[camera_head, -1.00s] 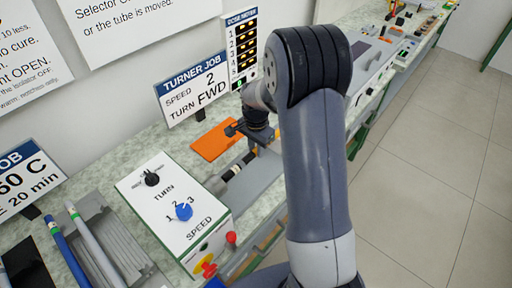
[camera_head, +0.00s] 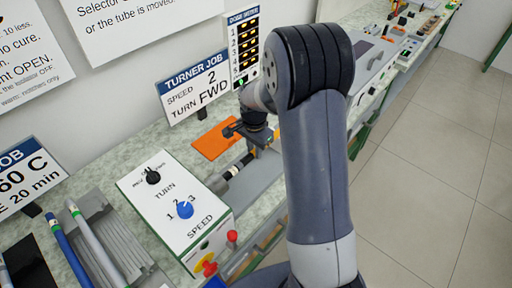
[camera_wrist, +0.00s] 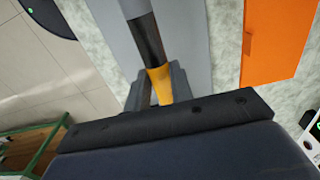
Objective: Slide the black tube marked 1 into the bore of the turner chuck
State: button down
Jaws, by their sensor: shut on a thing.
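My gripper (camera_wrist: 155,90) is shut on the black tube (camera_wrist: 148,42), around its yellow band (camera_wrist: 160,84). In the wrist view the tube runs up to a grey cylinder (camera_wrist: 135,7) at the top edge. In the head view the black tube (camera_head: 240,166) lies in line with the grey turner chuck (camera_head: 217,184), and its near end meets the chuck. I cannot tell how far the tube sits inside the bore. The mark on the tube is too small to read. My gripper (camera_head: 252,143) is partly hidden by my arm in the head view.
The white turner box (camera_head: 175,205) has a black TURN knob and a blue SPEED knob (camera_head: 185,209). An orange sheet (camera_head: 215,138) lies behind my gripper. A grey rack (camera_head: 110,235) with blue and grey tubes stands at lower left. Signs stand along the wall.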

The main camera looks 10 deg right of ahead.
aim_at(247, 157)
jog(key=shift+s+a, duration=0.6)
jog(key=shift+a, duration=0.3)
jog(key=shift+s+a, duration=0.55)
jog(key=shift+a, duration=0.3)
jog(key=c, duration=1.2)
grip_release()
jog(key=shift+o, duration=0.2)
notch_tip(247, 157, up, 11)
jog(key=b, duration=0.1)
jog(key=shift+f, duration=0.15)
notch_tip(247, 157, down, 11)
jog(key=shift+r+p, duration=0.15)
jog(key=shift+p, duration=0.15)
jog(key=shift+w+d, duration=0.2)
jog(key=shift+d, duration=0.15)
